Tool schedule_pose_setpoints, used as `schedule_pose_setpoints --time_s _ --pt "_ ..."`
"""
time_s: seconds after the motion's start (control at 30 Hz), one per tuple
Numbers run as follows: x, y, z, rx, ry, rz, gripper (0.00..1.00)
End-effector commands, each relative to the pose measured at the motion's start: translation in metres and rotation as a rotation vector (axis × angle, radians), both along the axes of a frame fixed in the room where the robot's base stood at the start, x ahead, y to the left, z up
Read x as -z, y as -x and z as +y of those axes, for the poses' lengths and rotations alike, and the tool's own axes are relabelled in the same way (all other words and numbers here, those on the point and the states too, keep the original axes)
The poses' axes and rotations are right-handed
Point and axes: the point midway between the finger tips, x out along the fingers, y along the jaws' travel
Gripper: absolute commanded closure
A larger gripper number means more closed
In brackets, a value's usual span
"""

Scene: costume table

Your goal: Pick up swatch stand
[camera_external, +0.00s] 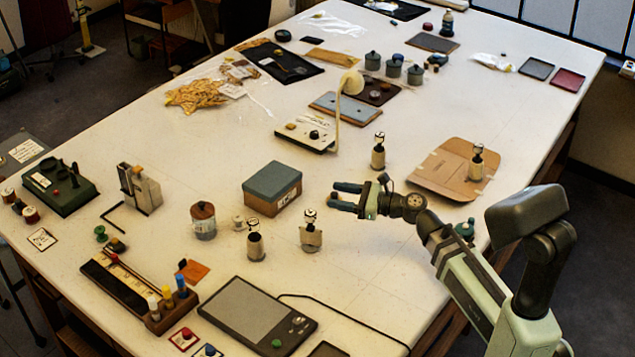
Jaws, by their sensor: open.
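Several small upright stands look alike, each with a dark stem, a pale top and a beige lower part; they appear to be swatch stands. One stand (311,236) is just left of and nearer than my gripper. Another stand (254,242) is further left. A third stand (378,153) is behind my gripper, and one more stand (476,163) is on or beside the cardboard to the right. My gripper (344,197) is open and empty, its dark fingers pointing left above the table. It is apart from all the stands.
A blue-grey box (271,188) lies just left of my fingers. A glass jar (203,221) with a brown lid is further left. A desk lamp (340,115) stands behind, flat cardboard (440,168) to the right. A tablet-like device (248,314) and its cable are in front.

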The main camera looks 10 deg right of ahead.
Motion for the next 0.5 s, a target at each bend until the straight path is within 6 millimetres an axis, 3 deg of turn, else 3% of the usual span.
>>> schedule_pose_setpoints --time_s 0.37,0.5 --pt "-0.001 0.037 0.033 -0.013 -0.108 0.218 0.49" --pt "0.012 0.035 0.033 -0.011 -0.111 0.224 0.49"
